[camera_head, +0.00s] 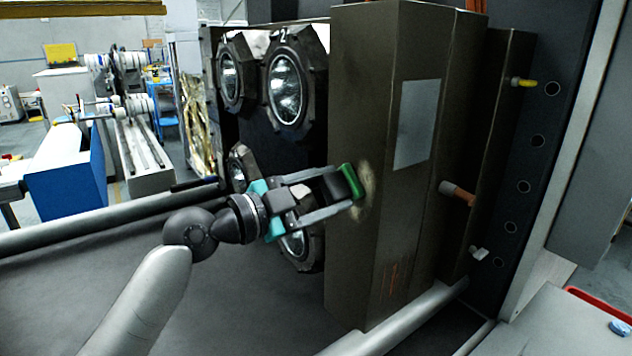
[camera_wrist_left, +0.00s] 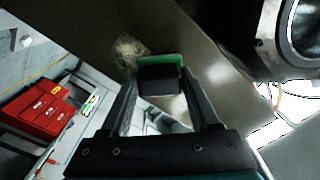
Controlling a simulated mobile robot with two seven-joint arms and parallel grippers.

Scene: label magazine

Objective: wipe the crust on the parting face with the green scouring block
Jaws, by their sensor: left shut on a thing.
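The green scouring block (camera_head: 351,181) is held between the fingertips of my left gripper (camera_head: 345,190). In the left wrist view the green block (camera_wrist_left: 160,60) shows beyond a dark part between the fingers (camera_wrist_left: 160,85). The parting face (camera_head: 350,120) is the brown-grey upright face of the large block. The crust (camera_head: 367,188) is a pale, rough patch on it, right beside the green block. It also shows in the left wrist view (camera_wrist_left: 128,52), at the block's left edge. I cannot tell whether block and face touch. My right gripper is not in view.
Dark octagonal housings with round glassy fronts (camera_head: 286,85) stand left of the parting face, close to my left gripper. Pipe stubs (camera_head: 457,193) stick out on the right. A grey rail (camera_head: 110,215) runs along the left. A red box (camera_wrist_left: 40,108) shows in the left wrist view.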

